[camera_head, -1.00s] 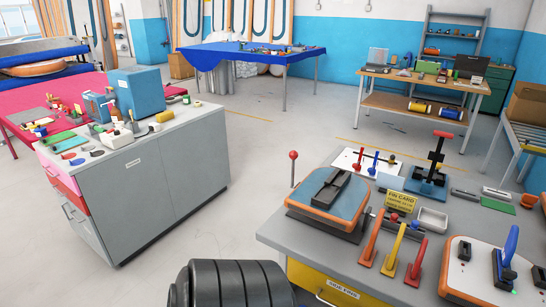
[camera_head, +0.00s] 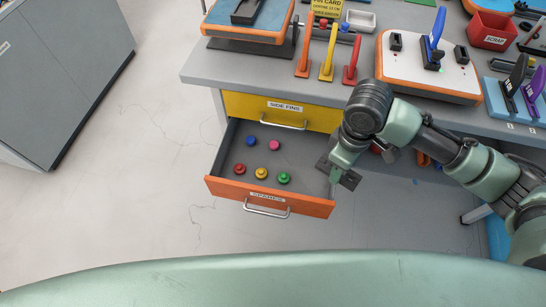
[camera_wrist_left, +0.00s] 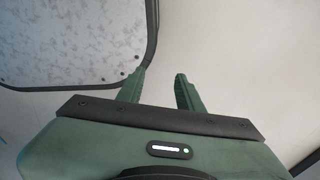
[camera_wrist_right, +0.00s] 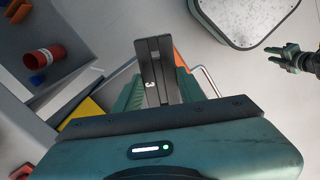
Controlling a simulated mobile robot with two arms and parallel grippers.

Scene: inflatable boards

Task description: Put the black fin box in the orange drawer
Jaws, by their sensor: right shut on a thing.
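The black fin box (camera_wrist_right: 153,62) is a long dark piece with a slot, held between the fingers of my right gripper (camera_wrist_right: 160,92) in the right wrist view. In the head view, my right gripper (camera_head: 341,172) is at the right front corner of the orange drawer (camera_head: 300,204), and only a dark bit of the box shows there. The orange drawer is pulled open, with several coloured knobs inside and free grey floor around them. Its orange front also shows beyond the box in the right wrist view (camera_wrist_right: 179,57). My left gripper (camera_wrist_left: 160,90) is open and empty.
The shut yellow drawer (camera_head: 245,106) labelled side fins is just above the orange one. The grey worktop (camera_head: 215,68) above carries boards, levers and a red scrap bin (camera_head: 488,30). A grey cabinet (camera_head: 60,80) stands at the left. The floor between is clear.

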